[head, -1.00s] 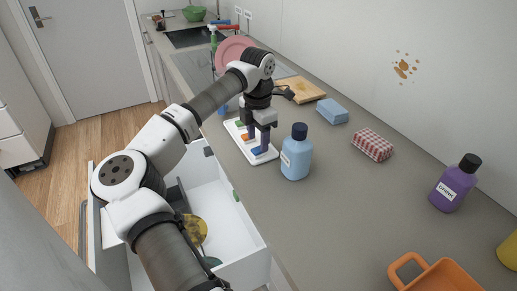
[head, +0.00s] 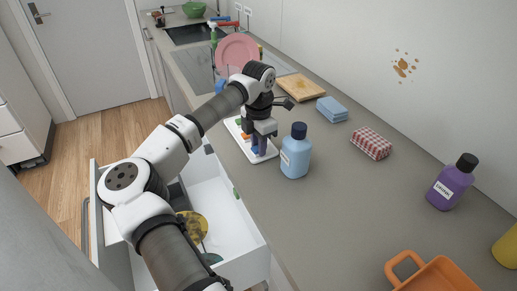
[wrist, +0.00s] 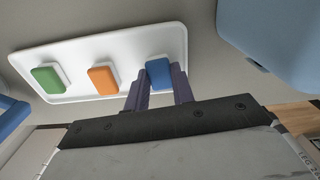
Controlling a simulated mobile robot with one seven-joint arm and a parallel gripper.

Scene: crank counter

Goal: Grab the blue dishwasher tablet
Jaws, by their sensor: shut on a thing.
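The blue dishwasher tablet (wrist: 159,72) is at the right end of a white tray (wrist: 110,38), with an orange tablet (wrist: 102,77) and a green tablet (wrist: 48,77) to its left in the wrist view. My gripper (wrist: 160,92) is shut on the blue tablet, one purple-grey finger on each side of it. In the head view my gripper (head: 260,145) points down over the near end of the tray (head: 267,156), and its fingers hide most of the blue tablet. I cannot tell whether the tablet is clear of the tray.
A light-blue bottle (head: 296,155) stands close to the right of my gripper. A blue sponge stack (head: 331,110), a checked cloth (head: 371,143) and a cutting board (head: 301,87) lie farther right and back. An open white drawer (head: 222,215) is below the counter edge. The mid-front counter is clear.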

